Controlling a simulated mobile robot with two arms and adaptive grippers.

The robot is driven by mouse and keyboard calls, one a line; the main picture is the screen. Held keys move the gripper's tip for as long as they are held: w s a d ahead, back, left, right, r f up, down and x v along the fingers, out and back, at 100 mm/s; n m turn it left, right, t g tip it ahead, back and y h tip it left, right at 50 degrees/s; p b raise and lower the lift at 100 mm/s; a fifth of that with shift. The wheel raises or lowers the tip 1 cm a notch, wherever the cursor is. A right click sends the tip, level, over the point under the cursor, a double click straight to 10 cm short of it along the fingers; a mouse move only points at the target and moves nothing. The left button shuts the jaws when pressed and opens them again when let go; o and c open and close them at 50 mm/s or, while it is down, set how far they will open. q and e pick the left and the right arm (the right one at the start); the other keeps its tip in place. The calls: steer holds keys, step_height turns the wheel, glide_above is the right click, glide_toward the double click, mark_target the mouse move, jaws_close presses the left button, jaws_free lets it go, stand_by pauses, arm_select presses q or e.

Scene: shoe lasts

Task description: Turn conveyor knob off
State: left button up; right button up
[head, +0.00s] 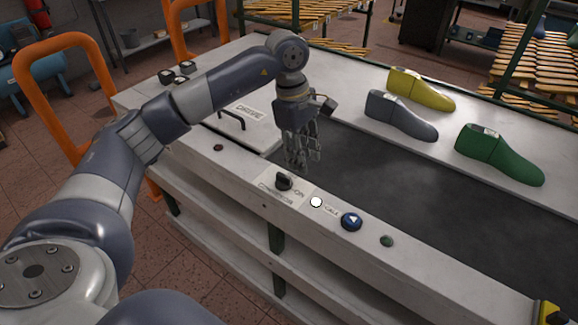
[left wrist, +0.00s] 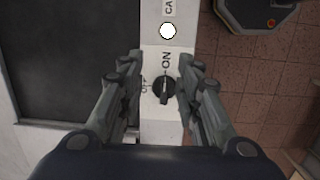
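The conveyor knob (head: 284,182) is a black rotary knob on the white front rail of the conveyor, beside printed "ON" and "CONVEYOR" labels. In the left wrist view the knob (left wrist: 164,88) lies between the two fingers, with "ON" printed just above it and another label, partly covered, to its left. My left gripper (head: 302,164) is above the rail near the knob. In the left wrist view its fingers (left wrist: 163,68) are spread apart, one on each side of the knob, with visible gaps. My right gripper is not in view.
A white button (head: 316,202), a blue button (head: 352,221) and a green button (head: 387,241) sit along the rail right of the knob. The dark belt (head: 400,195) lies behind. Yellow (head: 420,88), grey (head: 400,115) and green (head: 498,154) shoe lasts stand on the far ledge.

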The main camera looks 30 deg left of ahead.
arm_select(q)
steer(key=r+y, duration=0.2)
glide_above(284, 176)
step_height(284, 176, down, 11)
steer(key=shift+r+p, duration=0.1)
steer(key=shift+p, duration=1.05)
jaws_close()
